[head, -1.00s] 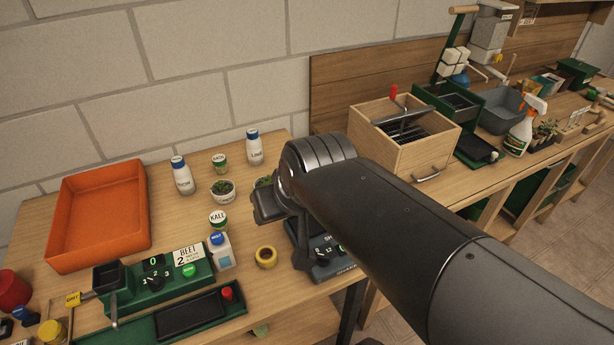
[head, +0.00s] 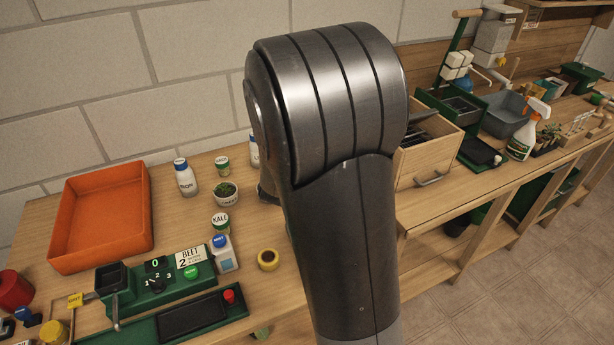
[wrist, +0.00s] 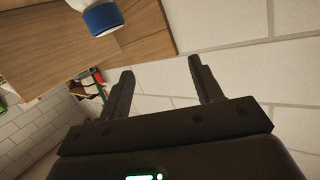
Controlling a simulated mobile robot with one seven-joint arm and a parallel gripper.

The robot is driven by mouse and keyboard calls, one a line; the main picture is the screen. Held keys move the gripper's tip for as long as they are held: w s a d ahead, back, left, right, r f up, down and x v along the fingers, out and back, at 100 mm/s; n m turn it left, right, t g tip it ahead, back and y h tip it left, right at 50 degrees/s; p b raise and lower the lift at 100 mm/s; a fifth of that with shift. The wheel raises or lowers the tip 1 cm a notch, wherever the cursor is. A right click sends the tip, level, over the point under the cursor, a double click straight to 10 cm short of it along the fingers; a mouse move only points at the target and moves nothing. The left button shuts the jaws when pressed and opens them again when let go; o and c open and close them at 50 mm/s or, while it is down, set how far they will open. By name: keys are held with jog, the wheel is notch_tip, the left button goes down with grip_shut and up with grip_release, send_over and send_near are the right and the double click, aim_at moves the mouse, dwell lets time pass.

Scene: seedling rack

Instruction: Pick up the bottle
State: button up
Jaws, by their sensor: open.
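Several white bottles with blue caps stand on the bench. One labelled IRON (head: 186,181) is left of centre, and one (head: 222,258) stands beside the green seed station. Another (head: 253,149), at the back by the wall, is mostly hidden behind my arm. In the wrist view a blue-capped white bottle (wrist: 102,17) is cut off by the top edge, above and left of my gripper (wrist: 160,65). I cannot tell for sure which bottle this is. My gripper is open with nothing between its fingers. In the head view my arm hides most of it.
A potted seedling (head: 226,194), KALE jar (head: 220,224) and another small jar (head: 222,164) stand close to the bottles. An orange tray (head: 100,250) is at left, a wooden drawer box (head: 425,165) at right.

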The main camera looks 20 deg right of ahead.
jog(key=d+h, duration=0.1)
jog(key=d+f+h, duration=0.1)
jog(key=shift+d+m+h, duration=0.25)
jog(key=shift+m+h, duration=0.05)
jog(key=shift+h, duration=0.1)
jog(key=shift+s+d+f+h, duration=0.25)
jog(key=shift+d+h, duration=0.3)
jog(key=shift+h, duration=0.25)
jog(key=shift+f, duration=1.5)
notch_tip(320, 180, down, 4)
jog(key=shift+r, duration=0.25)
jog(key=shift+x, duration=1.15)
jog(key=shift+w+d, duration=0.25)
jog(key=shift+w, duration=0.05)
jog(key=shift+c, duration=0.6)
grip_shut()
